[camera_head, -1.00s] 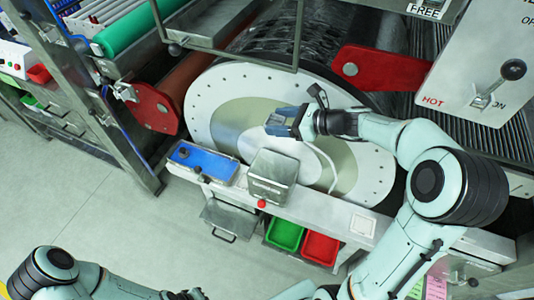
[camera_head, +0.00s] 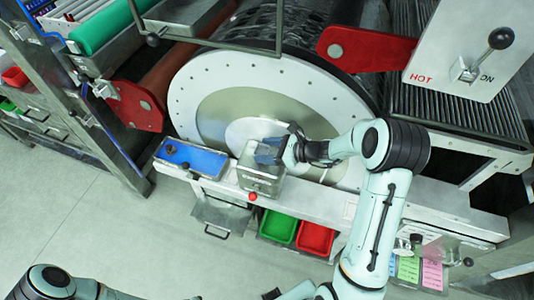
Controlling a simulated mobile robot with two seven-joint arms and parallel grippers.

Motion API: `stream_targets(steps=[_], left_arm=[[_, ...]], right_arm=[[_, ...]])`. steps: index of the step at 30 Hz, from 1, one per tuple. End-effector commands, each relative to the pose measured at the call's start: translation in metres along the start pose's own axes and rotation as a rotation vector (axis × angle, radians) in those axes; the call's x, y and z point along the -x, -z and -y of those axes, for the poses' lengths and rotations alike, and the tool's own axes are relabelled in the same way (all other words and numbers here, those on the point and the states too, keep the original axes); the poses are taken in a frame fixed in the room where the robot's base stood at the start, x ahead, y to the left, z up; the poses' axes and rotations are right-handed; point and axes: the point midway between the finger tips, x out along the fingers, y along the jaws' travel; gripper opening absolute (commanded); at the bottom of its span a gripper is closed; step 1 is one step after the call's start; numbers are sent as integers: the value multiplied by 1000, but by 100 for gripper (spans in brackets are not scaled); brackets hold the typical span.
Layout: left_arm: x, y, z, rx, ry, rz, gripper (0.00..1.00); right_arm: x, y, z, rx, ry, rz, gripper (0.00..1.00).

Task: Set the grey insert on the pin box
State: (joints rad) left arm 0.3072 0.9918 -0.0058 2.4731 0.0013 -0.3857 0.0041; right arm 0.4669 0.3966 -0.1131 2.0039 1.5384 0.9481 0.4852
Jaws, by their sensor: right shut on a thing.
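My right gripper (camera_head: 270,151) is shut on a small blue-grey piece, which I take to be the grey insert (camera_head: 266,155); the fingers hide much of it. The piece is over the top of a square metal box, likely the pin box (camera_head: 258,182), which stands on the white ledge in front of the drum. The gripper covers the box's upper right part. I cannot tell whether the piece touches the box. My left arm shows only at the bottom left edge, and its gripper is out of view.
A blue tray (camera_head: 205,163) with dark knobs lies left of the metal box. A red knob (camera_head: 252,196) sits at the box's front. Green (camera_head: 278,228) and red (camera_head: 315,238) bins are below the ledge. The large drum face (camera_head: 215,105) stands behind.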

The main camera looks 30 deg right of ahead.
Motion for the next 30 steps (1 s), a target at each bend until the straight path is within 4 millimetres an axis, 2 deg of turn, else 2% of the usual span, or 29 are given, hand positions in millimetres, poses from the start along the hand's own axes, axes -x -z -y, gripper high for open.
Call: stream_targets(steps=[1,4,18,19,21,30], left_arm=[[-2,-1,1,0,1,1,0],[-2,-1,1,1,1,2,0],[-8,-4,4,2,2,6,0],[-7,-4,4,2,2,5,0],[-6,-4,4,2,2,5,0],[-4,-3,2,1,1,4,0]], right_arm=[[-3,9,0,-5,-1,-1,36],[-6,16,0,-3,1,0,36],[-8,22,0,0,1,0,36],[-8,21,0,0,1,0,75],[-8,20,0,0,1,0,91],[-8,19,0,0,1,0,91]])
